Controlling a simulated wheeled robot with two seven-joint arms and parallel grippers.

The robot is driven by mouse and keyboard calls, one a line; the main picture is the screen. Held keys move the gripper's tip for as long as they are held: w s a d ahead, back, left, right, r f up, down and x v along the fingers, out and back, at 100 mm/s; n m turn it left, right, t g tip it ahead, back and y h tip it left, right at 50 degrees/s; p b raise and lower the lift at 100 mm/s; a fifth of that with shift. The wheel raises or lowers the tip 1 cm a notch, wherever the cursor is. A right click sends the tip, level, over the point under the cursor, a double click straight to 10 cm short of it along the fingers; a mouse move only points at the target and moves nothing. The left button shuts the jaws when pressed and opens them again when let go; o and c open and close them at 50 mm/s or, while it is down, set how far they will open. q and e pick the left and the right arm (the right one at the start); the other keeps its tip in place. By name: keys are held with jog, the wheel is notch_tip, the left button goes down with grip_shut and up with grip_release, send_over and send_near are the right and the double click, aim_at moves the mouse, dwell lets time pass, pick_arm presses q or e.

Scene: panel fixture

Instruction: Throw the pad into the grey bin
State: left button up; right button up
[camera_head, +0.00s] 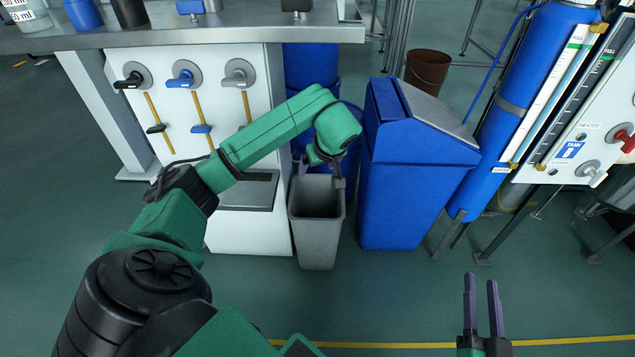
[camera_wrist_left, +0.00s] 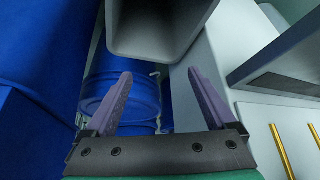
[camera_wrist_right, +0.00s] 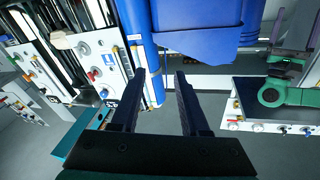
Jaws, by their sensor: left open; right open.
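The grey bin (camera_head: 317,236) stands upright on the floor, between the white panel cabinet and a blue lidded bin. My left gripper (camera_head: 320,178) is over the grey bin's mouth, with its fingers apart and nothing seen between them. In the left wrist view, the grey bin's rim (camera_wrist_left: 150,57) lies just beyond the open fingers (camera_wrist_left: 160,76). I see no pad in any view; the bottom of the grey bin is hidden. My right gripper (camera_head: 480,278) is open and empty over bare floor at the lower right; its fingers also show in the right wrist view (camera_wrist_right: 159,73).
The blue lidded bin (camera_head: 405,195) stands close to the right of the grey bin. The white panel cabinet (camera_head: 235,225) is close on the left, under a steel counter (camera_head: 240,30). A blue cylinder (camera_head: 515,110) stands farther right. The front floor is open.

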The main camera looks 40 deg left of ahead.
pick_arm(q)
jog(key=p+v, duration=0.3)
jog(key=v, duration=0.6)
jog(key=shift+r+p, duration=0.2)
jog(key=shift+p, duration=0.2)
pick_arm(e)
jog(key=s+f+g, duration=0.6)
jog(key=s+f, duration=0.4)
jog(key=f, duration=0.2)
jog(key=shift+s+a+h, duration=0.2)
jog(key=shift+a+h, duration=0.2)
jog(key=shift+a, duration=0.05)
pick_arm(q)
jog(key=shift+s, duration=0.1)
